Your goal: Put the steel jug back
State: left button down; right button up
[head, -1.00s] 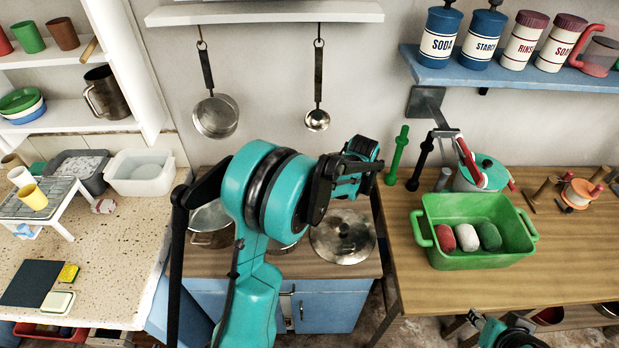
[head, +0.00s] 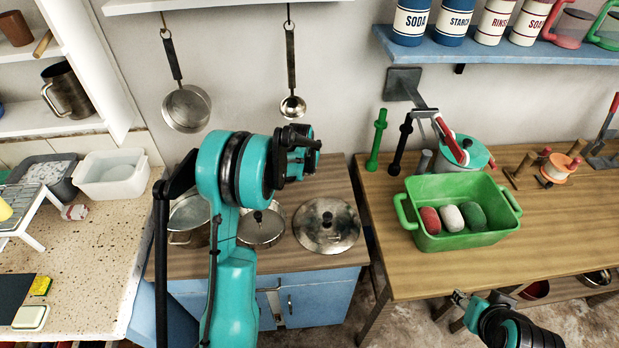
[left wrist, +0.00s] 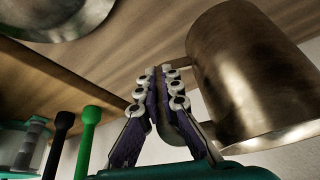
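In the left wrist view, which looks upside down, the steel jug (left wrist: 250,80) is a large brownish metal cylinder close beside my left gripper (left wrist: 165,72). The fingers are close together, with a curved strip that looks like the jug's handle (left wrist: 184,128) between them. In the head view my left gripper (head: 304,150) is above the stove-side counter, and this jug is hidden, apparently behind my wrist. A similar dark metal jug (head: 66,90) with a handle stands on the left shelf. My right gripper (head: 466,302) is low before the wooden table; its fingers are too small to read.
Under my left arm are an open pot (head: 188,238), a lidded pot (head: 262,229) and a loose lid (head: 327,238). A green tub (head: 460,238) stands on the right table (head: 430,272). A pan (head: 187,108) and ladle (head: 293,106) hang on the wall.

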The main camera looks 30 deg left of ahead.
pick_arm(q)
notch_tip(320, 180, down, 3)
jog(key=shift+f+b, duration=0.1)
jog(key=shift+b, duration=0.4)
jog(key=c, duration=2.2)
grip_release()
jog(key=shift+f, duration=0.1)
jog(key=o, duration=0.5)
